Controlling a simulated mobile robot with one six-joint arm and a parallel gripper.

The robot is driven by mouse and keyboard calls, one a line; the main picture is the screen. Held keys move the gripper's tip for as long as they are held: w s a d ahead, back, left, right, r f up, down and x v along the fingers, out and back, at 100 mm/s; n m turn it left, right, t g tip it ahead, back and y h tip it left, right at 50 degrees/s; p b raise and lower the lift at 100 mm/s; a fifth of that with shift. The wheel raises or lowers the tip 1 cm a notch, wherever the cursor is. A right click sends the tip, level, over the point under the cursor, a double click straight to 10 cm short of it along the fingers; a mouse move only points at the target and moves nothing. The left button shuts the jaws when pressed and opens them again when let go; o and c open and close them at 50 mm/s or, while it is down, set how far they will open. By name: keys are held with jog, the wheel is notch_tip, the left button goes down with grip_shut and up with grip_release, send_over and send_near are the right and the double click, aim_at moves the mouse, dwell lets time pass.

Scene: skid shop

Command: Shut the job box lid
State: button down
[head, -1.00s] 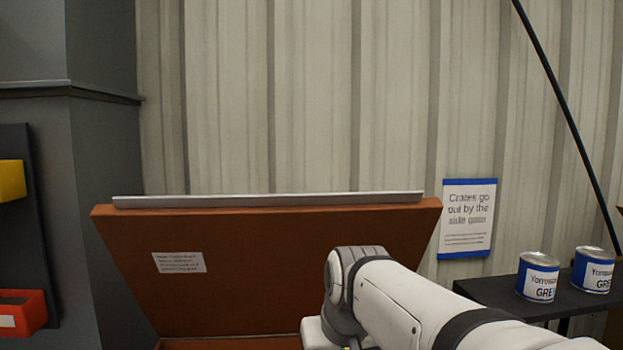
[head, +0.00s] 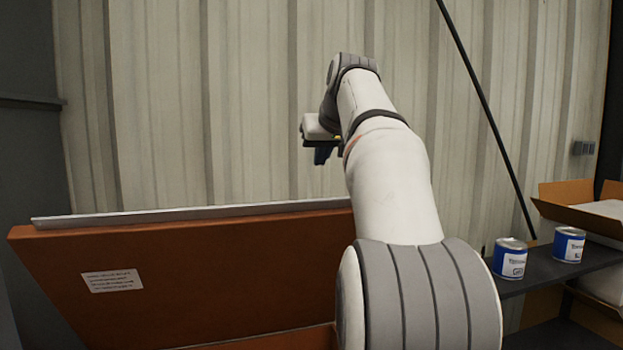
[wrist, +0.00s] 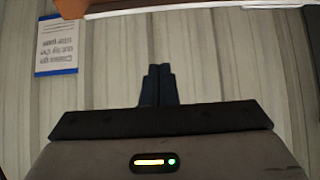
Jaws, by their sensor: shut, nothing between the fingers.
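The job box lid (head: 220,268) stands raised and leaning in the head view, orange-brown with a pale strip (head: 180,216) along its top edge and a white label on its face. A little of the box (head: 285,340) shows below it; the rest is out of frame. My gripper (head: 322,156) is above the lid's top edge near its right end, apart from it. In the wrist view my gripper (wrist: 158,84) is shut and empty, with the lid's edge strip (wrist: 190,7) at the top of the picture. My arm hides the lid's right end in the head view.
A ribbed wall stands behind the lid. A sign (wrist: 57,45) hangs on it. Paint cans (head: 509,258) stand on a dark shelf (head: 535,272) at right, beside an open carton (head: 580,205). A dark pole slants down the wall.

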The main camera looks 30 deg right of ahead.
aim_at(317, 200)
jog(key=p+x, duration=0.1)
jog(key=x, duration=0.9)
jog(key=s, duration=0.2)
jog(key=s+f, duration=0.1)
jog(key=shift+a, duration=0.35)
jog(key=shift+s+f, duration=0.1)
jog(key=shift+s, duration=0.2)
jog(key=shift+f, duration=0.2)
jog(key=shift+s, duration=0.1)
jog(key=shift+f, duration=0.1)
